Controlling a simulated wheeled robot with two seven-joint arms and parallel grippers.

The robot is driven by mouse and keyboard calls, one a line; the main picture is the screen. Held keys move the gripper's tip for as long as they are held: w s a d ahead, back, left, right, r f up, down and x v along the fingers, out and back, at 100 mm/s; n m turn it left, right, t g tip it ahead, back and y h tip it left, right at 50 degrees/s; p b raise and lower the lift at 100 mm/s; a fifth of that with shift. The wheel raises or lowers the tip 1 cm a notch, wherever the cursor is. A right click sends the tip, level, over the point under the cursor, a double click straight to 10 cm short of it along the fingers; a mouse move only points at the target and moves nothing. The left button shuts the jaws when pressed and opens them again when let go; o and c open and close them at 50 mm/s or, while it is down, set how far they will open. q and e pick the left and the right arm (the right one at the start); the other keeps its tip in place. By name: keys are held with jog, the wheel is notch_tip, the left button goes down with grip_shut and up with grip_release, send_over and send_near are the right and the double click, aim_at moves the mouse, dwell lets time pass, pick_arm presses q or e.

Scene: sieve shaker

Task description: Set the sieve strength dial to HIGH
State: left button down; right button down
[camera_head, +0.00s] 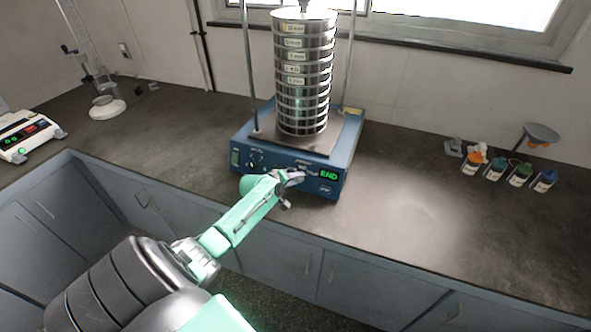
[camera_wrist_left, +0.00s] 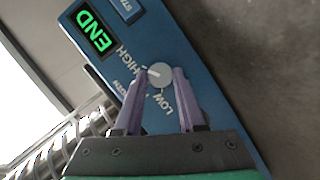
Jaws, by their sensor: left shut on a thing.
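The blue sieve shaker (camera_head: 255,160) stands on the dark counter, its control panel facing me. My left gripper (camera_head: 296,179) is at the panel, just left of the green display, and hides the dial in the head view. In the left wrist view the round grey dial (camera_wrist_left: 159,74) sits between the purple fingertips of my left gripper (camera_wrist_left: 162,80), which is shut on it. The HIGH label is on the display side of the dial, the LOW label on the opposite side. The dial's white mark points roughly toward the HIGH side; its exact setting is unclear. My right gripper is out of view.
The green display (camera_wrist_left: 94,33) reads END. A tall sieve stack (camera_head: 303,75) stands on the shaker between rods. Several small bottles (camera_head: 495,168) are at the right, a white device (camera_head: 27,135) at the far left.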

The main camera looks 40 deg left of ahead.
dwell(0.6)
pick_arm(q)
jog(key=c, duration=0.5)
grip_release()
jog(key=shift+s+r, duration=0.15)
jog(key=shift+s, duration=0.05)
jog(key=p+v, duration=0.1)
jog(key=v, duration=1.3)
jog(key=shift+d, duration=0.1)
